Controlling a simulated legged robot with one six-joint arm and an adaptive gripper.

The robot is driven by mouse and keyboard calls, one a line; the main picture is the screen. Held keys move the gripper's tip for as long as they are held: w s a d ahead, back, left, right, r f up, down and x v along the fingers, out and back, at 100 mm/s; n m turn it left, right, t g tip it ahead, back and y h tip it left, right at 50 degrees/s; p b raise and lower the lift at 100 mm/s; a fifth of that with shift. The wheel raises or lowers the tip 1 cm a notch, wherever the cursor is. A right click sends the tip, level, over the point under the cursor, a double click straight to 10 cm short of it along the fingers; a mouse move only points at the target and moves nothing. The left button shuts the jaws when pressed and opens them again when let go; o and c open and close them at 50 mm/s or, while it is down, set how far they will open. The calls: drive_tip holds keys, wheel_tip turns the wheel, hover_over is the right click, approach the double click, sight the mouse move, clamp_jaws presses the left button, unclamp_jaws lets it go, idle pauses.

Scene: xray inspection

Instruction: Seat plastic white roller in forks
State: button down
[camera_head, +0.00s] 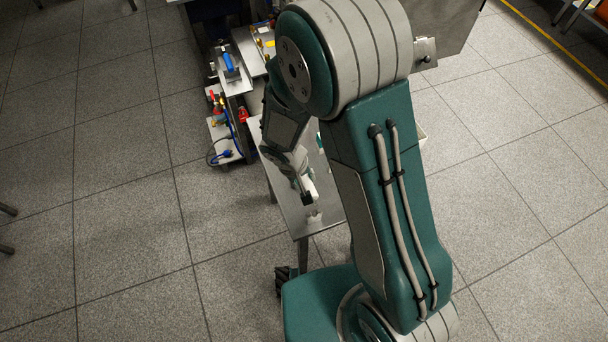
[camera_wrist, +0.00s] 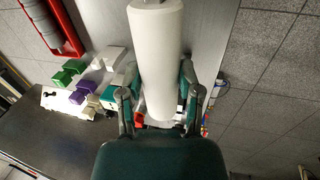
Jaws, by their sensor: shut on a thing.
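The white plastic roller (camera_wrist: 157,40) fills the upper middle of the wrist view, with its far end cut off by the top edge. My gripper (camera_wrist: 158,88) has a finger on each side of the roller's near end and is shut on it. In the head view, a small part of the white roller (camera_head: 309,188) shows beside my gripper (camera_head: 302,178), above the metal table (camera_head: 292,208). My arm hides much of that table. I cannot make out the forks for certain in either view.
A red frame with a grey cylinder (camera_wrist: 42,20) lies at the wrist view's upper left. Green blocks (camera_wrist: 68,72), a purple block (camera_wrist: 85,86) and white blocks sit near it. A cart with valves and a blue-handled tool (camera_head: 230,65) stands behind the table. Open floor lies left.

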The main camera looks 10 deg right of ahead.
drive_tip(key=shift+f, duration=2.45)
drive_tip(key=shift+f, duration=1.2)
drive_tip(key=shift+c, duration=1)
unclamp_jaws()
drive_tip(key=v, duration=1.1)
drive_tip(key=shift+a+r, duration=0.2)
drive_tip(key=shift+r, duration=0.2)
